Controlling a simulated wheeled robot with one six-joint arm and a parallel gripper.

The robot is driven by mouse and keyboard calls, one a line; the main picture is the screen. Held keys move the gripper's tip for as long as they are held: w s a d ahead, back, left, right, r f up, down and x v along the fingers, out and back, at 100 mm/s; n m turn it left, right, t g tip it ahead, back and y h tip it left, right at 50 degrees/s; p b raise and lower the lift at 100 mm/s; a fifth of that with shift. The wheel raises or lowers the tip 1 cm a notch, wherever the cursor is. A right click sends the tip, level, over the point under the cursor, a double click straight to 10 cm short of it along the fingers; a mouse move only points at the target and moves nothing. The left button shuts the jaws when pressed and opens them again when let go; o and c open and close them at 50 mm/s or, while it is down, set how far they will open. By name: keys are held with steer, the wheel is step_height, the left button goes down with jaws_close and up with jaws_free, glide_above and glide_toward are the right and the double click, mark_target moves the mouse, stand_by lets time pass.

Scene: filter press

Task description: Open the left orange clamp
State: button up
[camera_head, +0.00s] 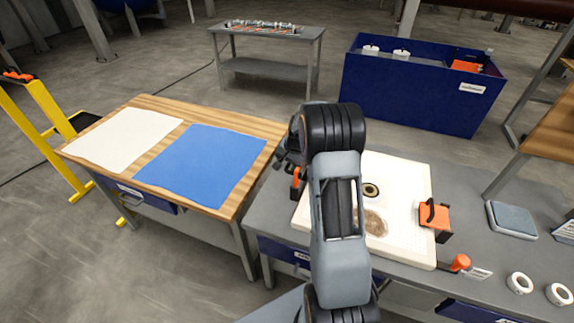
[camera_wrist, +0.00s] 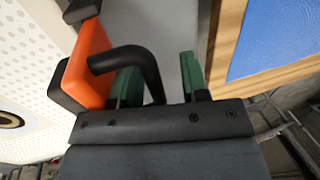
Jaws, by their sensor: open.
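The left orange clamp (camera_wrist: 88,62) shows large in the wrist view, fixed at the edge of the white perforated plate (camera_wrist: 40,50). Its curved black handle (camera_wrist: 128,54) reaches out from the orange block toward the right and bends down. My gripper (camera_wrist: 160,68) has two green fingers that stand apart. The end of the handle lies between them, and I cannot tell whether either finger touches it. In the head view, the left clamp (camera_head: 296,184) is mostly hidden behind my arm, and the fingers are hidden.
The right orange clamp (camera_head: 433,215) sits on the plate's other edge. A wooden table (camera_head: 218,205) with white and blue sheets stands close on the left. A grey scale (camera_head: 511,219) and white rolls (camera_head: 519,283) lie on the right of the bench. A blue tub (camera_head: 410,100) stands behind.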

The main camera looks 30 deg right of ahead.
steer(key=p+v, duration=0.4)
steer(key=v, duration=0.4)
steer(key=shift+p, duration=0.35)
steer(key=shift+d, duration=0.1)
stand_by(0.4)
steer(key=s, duration=0.1)
steer(key=s+f, duration=0.1)
steer(key=s+n+g, duration=0.1)
steer(key=shift+s+a+f, duration=0.2)
steer(key=shift+a+f, duration=0.1)
steer(key=shift+a, duration=0.1)
steer(key=s+a+r+n+t+h, duration=0.1)
steer(key=s+a+r+n, duration=0.3)
steer(key=s+a+r, duration=0.4)
steer(key=s+a+r+n+t, duration=0.2)
steer(key=s+a+r+n, duration=0.2)
steer(key=s+a+r, duration=0.4)
steer(key=s+r, duration=0.1)
steer(key=s, duration=0.3)
steer(key=shift+n+t+h, duration=0.3)
steer(key=shift+t+h, duration=0.1)
